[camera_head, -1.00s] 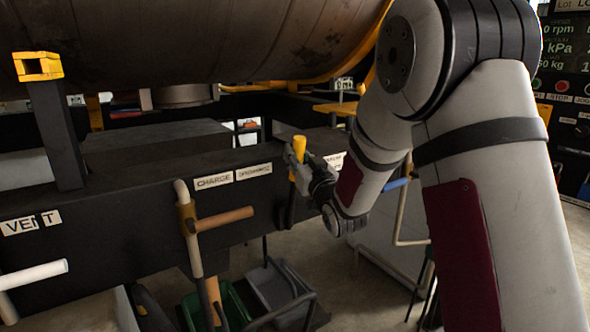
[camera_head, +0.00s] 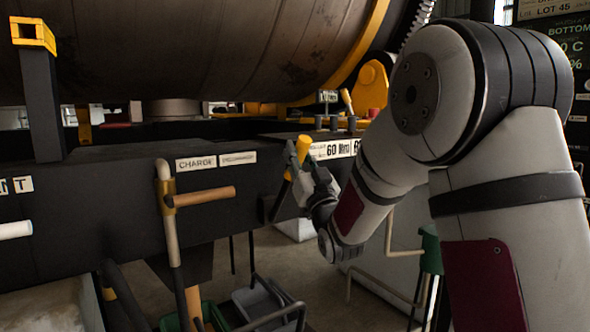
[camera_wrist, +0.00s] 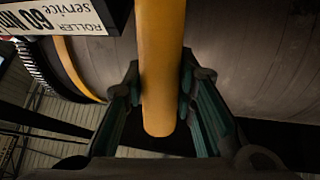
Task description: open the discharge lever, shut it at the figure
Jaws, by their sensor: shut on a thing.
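A lever with a yellow handle (camera_head: 302,145) and a dark lower shaft (camera_head: 277,204) stands at the dark beam, its top leaning to the right. My gripper (camera_head: 299,172) is shut around the yellow handle in the head view. In the wrist view the yellow handle (camera_wrist: 161,70) passes between my gripper's green-padded fingers (camera_wrist: 161,100). A small label (camera_head: 238,158) left of the lever is too blurred to read surely. A dark display board (camera_head: 550,45) at the upper right shows "LOT 45" and cut-off figures; much of it is hidden or out of view.
A large drum (camera_head: 200,50) hangs above the beam. A "60" sign (camera_head: 333,149) is behind my gripper. Green and grey bins stand below.

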